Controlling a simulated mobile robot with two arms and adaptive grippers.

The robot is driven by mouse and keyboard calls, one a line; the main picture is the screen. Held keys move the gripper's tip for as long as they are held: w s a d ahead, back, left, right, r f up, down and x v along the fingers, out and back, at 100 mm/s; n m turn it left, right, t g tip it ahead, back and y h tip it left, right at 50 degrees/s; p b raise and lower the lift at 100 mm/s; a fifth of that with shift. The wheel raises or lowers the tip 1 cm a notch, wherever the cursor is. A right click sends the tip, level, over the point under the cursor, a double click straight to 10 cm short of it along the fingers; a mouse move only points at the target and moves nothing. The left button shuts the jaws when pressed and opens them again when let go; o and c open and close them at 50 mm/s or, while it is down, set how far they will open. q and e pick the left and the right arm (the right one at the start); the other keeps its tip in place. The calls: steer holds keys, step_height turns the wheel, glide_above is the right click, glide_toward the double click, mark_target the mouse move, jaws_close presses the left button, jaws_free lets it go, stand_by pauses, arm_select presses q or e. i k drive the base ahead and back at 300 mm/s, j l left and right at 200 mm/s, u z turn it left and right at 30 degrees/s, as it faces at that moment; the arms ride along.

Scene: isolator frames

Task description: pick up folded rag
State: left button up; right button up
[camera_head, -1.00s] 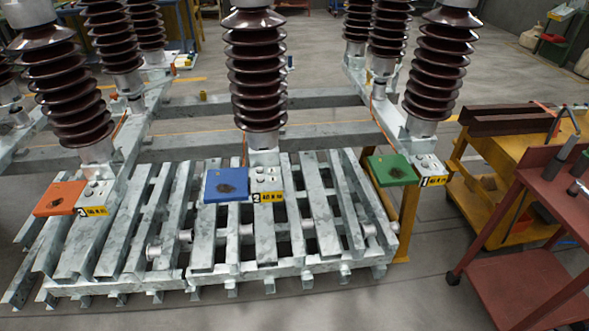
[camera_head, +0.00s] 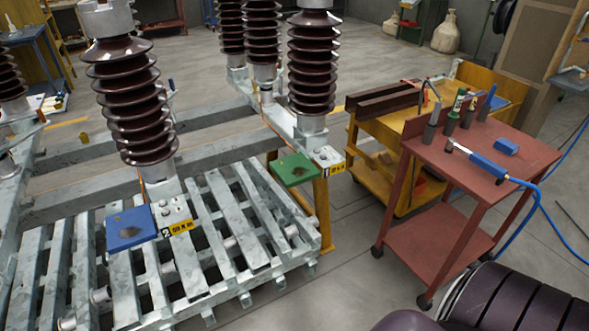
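A small blue block-shaped piece (camera_head: 506,146) lies on the top of the red cart (camera_head: 530,163) at the right. It looks like the folded rag, but it is too small to see any folds. A blue-handled tool (camera_head: 488,166) with a blue hose lies in front of it and to its left. Neither of my grippers is in view.
Several upright tools, one a green bottle-like piece (camera_head: 455,108), stand along the cart's back left. A yellow cart (camera_head: 385,135) is behind. Galvanized frames with insulators (camera_head: 130,100) fill the left. A large dark ribbed round thing (camera_head: 515,305) is at the lower right.

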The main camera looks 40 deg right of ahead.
mark_target(506, 146)
steer(key=z, duration=2.65)
steer(key=i+j+z, duration=0.15)
steer(key=j+z, duration=0.15)
steer(key=z, duration=0.15)
steer(key=j+z, duration=0.4)
steer(key=i+j+z, duration=0.1)
steer(key=j+z, duration=0.15)
steer(key=z, duration=0.2)
